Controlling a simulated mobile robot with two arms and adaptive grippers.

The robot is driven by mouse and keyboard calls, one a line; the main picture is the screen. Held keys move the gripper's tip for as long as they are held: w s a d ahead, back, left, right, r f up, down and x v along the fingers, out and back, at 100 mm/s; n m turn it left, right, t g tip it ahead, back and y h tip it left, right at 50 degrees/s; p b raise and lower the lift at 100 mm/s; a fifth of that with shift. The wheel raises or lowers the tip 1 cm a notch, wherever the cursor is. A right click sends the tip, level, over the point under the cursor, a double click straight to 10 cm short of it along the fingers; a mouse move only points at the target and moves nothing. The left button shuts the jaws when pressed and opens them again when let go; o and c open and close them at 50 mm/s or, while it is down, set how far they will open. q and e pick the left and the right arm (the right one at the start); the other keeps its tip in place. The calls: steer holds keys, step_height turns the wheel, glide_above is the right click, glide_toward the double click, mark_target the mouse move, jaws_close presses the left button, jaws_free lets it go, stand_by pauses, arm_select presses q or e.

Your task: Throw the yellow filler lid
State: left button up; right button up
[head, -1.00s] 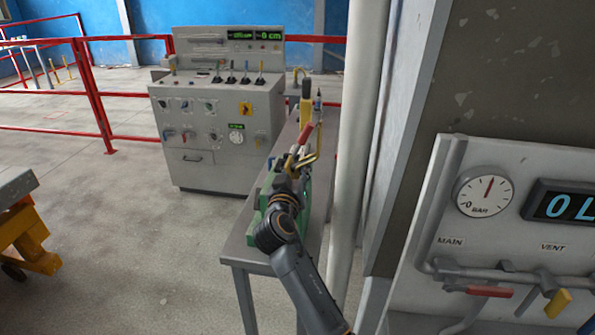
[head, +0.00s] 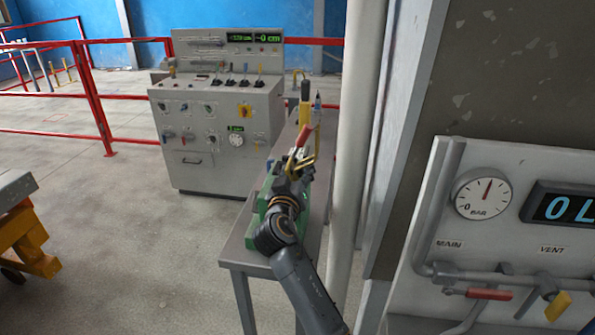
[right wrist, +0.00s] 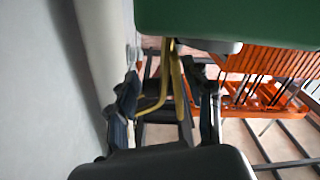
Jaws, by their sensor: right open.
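My right gripper (head: 297,163) is open at the green unit on the narrow grey bench. In the right wrist view, its two dark fingers (right wrist: 168,98) stand apart on either side of a bent yellow bar (right wrist: 178,82), which hangs below a green body (right wrist: 235,18). I take this bar for the yellow filler lid's handle, but the lid itself cannot be made out. I cannot tell if a finger touches it. In the head view, thin yellow parts (head: 318,143) and a red grip (head: 304,136) show by the gripper. The green unit (head: 252,233) is partly hidden by my arm. My left gripper is out of view.
A taller yellow handle (head: 305,103) stands behind on the bench (head: 235,252). A white post (head: 356,150) and a gauge panel (head: 450,225) are close on the right. A grey console (head: 205,180) stands behind. The floor at left is mostly clear.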

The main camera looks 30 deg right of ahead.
steer(key=shift+s+a, duration=0.25)
steer(key=shift+a, duration=0.1)
steer(key=v, duration=0.6)
steer(key=shift+s, duration=0.35)
